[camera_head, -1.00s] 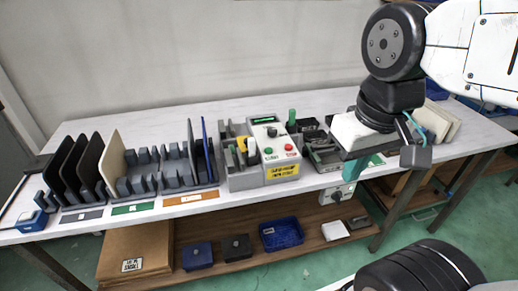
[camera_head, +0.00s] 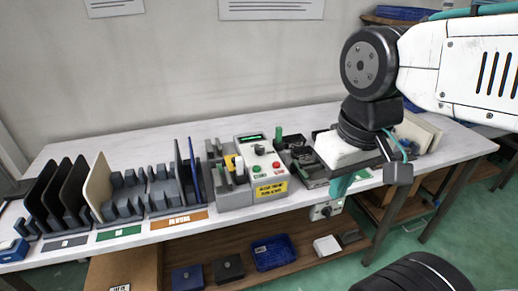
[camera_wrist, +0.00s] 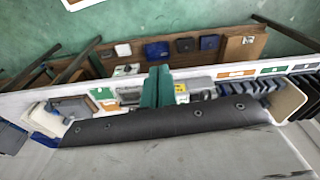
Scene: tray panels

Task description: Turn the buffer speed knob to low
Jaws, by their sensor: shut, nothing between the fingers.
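A small light control box with a dark round knob (camera_head: 326,211) hangs under the table's front edge, right of centre in the head view. The knob's pointer and markings are too small to read. The box also shows in the wrist view, where its knob (camera_wrist: 127,69) lies just left of my fingers. My gripper (camera_head: 339,187) has teal fingers that are shut and empty. In the head view they hang by the table's front edge, above and slightly right of the box. In the wrist view the shut fingers (camera_wrist: 158,75) point up the picture. I see no contact with the knob.
A grey machine (camera_head: 262,185) with green and red buttons and a yellow label stands on the table (camera_head: 130,243). Racks with upright panels (camera_head: 98,188) stand to its left. A blue bin (camera_head: 273,252) and dark blue boxes sit on the lower shelf. The floor in front is partly clear.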

